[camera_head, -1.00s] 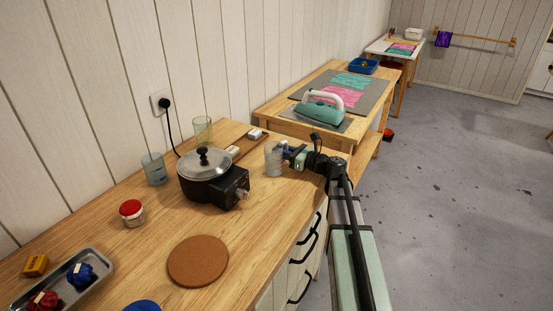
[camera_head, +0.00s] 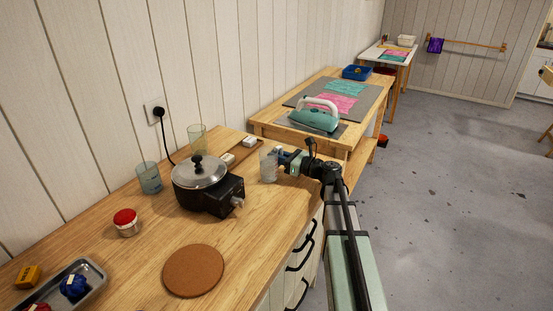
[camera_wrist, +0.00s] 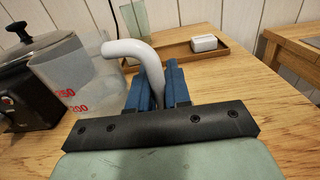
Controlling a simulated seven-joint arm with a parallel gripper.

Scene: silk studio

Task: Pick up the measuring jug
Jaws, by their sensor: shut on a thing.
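The measuring jug (camera_head: 268,165) is a clear, frosted vessel near the right edge of the wooden counter, right of the black pot. In the wrist view the measuring jug (camera_wrist: 78,77) stands upright with red volume marks and a white curved handle (camera_wrist: 140,50). My gripper (camera_head: 284,160) reaches it from the right. In the wrist view my gripper (camera_wrist: 160,88) has its blue fingers shut on the handle. I cannot tell whether the jug's base touches the counter.
A black lidded pot (camera_head: 207,186) stands close left of the jug. Behind are a wooden tray (camera_head: 245,152) with white blocks and a glass (camera_head: 197,138). Another glass (camera_head: 149,178), a red-lidded jar (camera_head: 126,222) and a cork mat (camera_head: 194,270) lie left.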

